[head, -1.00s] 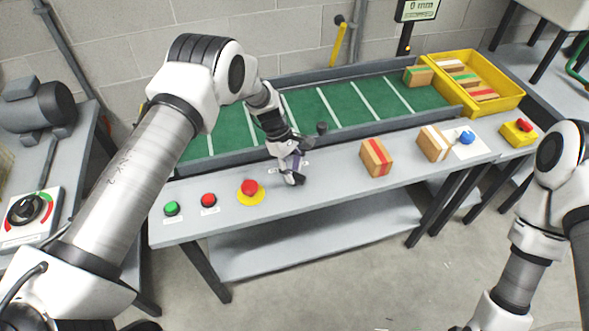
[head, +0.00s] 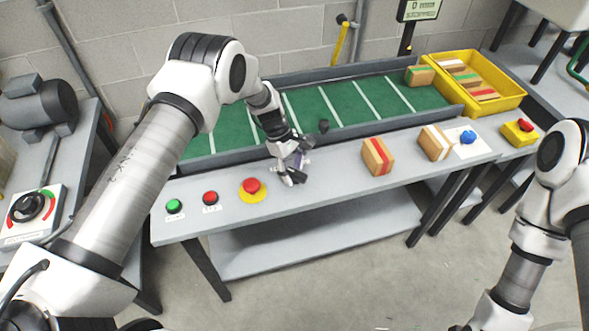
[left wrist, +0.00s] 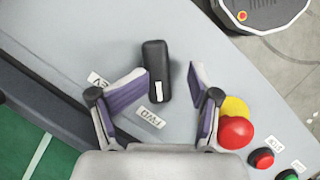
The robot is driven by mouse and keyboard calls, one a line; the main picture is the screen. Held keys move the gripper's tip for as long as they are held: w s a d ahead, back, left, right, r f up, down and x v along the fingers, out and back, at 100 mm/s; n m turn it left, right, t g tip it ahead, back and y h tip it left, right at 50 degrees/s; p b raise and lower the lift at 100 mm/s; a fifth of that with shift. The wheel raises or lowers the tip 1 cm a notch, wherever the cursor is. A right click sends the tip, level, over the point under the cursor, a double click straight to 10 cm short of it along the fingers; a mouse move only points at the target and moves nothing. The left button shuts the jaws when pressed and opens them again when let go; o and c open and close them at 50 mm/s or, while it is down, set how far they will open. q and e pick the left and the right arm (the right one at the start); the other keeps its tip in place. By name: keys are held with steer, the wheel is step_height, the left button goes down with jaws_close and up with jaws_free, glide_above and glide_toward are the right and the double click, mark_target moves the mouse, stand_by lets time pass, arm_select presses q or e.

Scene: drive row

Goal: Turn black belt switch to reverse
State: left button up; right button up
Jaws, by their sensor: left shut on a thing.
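The black belt switch (left wrist: 156,62) shows in the left wrist view as a long black handle with a white mark at its lower end. My left gripper (head: 295,172) is at the table beside the green belt, pointing down. In the left wrist view its two purple-padded fingers stand on either side of the handle, shut on it. A label that seems to read FWD (left wrist: 150,118) lies just below the marked end. A second label, apparently REV (left wrist: 97,79), lies to the left. In the head view the gripper hides most of the switch. My right gripper is out of view.
A red button on a yellow base (head: 252,188) stands left of the gripper, with red (head: 210,198) and green (head: 174,206) buttons farther left. Boxes (head: 378,156) stand to the right. The belt (head: 235,128) runs behind, to a yellow crate (head: 516,98).

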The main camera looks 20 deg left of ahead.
arm_select(q)
steer(key=shift+d, duration=0.1)
stand_by(0.3)
steer(key=s+p+v, duration=0.1)
steer(key=p+v, duration=0.3)
steer(key=v, duration=0.5)
steer(key=shift+w, duration=0.25)
steer(key=shift+r, duration=0.1)
stand_by(0.4)
steer(key=v, duration=1.2)
